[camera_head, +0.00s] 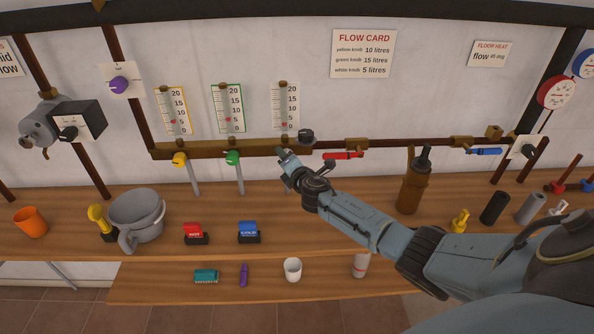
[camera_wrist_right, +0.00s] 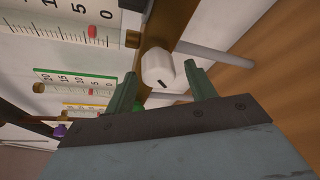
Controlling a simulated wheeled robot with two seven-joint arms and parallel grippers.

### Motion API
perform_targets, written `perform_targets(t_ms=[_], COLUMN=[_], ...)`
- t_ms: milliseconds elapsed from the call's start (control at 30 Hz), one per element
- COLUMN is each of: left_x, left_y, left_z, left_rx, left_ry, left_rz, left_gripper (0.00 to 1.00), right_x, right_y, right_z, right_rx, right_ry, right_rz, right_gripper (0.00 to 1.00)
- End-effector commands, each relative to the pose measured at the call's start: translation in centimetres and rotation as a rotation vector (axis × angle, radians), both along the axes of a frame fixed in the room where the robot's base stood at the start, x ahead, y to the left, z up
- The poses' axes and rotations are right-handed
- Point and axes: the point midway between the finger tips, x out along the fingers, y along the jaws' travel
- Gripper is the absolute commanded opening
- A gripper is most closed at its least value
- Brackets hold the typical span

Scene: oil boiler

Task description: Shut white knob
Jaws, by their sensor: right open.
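The white knob (camera_wrist_right: 158,68) is in the right wrist view, on the brown pipe, with a short dark mark on its face. My right gripper (camera_wrist_right: 161,72) is open, with one green-grey finger on each side of the knob. I cannot tell whether either finger touches it. In the head view my right gripper (camera_head: 285,156) is at the pipe below the white-framed flow gauge (camera_head: 285,106) and hides the white knob. My left gripper is not in view.
The green knob (camera_head: 233,158) and yellow knob (camera_head: 179,159) sit on the pipe to the left, with outlet tubes below them. The wooden shelf (camera_head: 285,220) holds a grey pot (camera_head: 137,212).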

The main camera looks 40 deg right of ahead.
Motion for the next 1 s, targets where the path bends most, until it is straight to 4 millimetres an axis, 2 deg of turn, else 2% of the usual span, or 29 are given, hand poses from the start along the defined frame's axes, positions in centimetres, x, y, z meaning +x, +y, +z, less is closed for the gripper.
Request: perform_targets(t_ms=[267, 600, 800, 1000], left_x=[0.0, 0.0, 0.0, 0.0], left_y=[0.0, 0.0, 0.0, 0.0], left_z=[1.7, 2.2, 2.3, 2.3], left_rx=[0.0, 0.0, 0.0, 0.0], left_ry=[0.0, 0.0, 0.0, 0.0], left_rz=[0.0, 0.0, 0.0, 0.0], left_gripper=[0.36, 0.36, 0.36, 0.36], right_x=[-4.5, -9.9, -11.5, -11.8], right_y=[1.0, 2.1, 2.4, 2.5], right_z=[1.0, 2.0, 2.4, 2.5], right_rx=[0.001, 0.002, 0.0, 0.0], right_ry=[0.002, 0.003, 0.001, 0.001], right_rz=[0.002, 0.001, 0.0, 0.0], right_gripper=[0.55, 0.55, 0.55, 0.55])
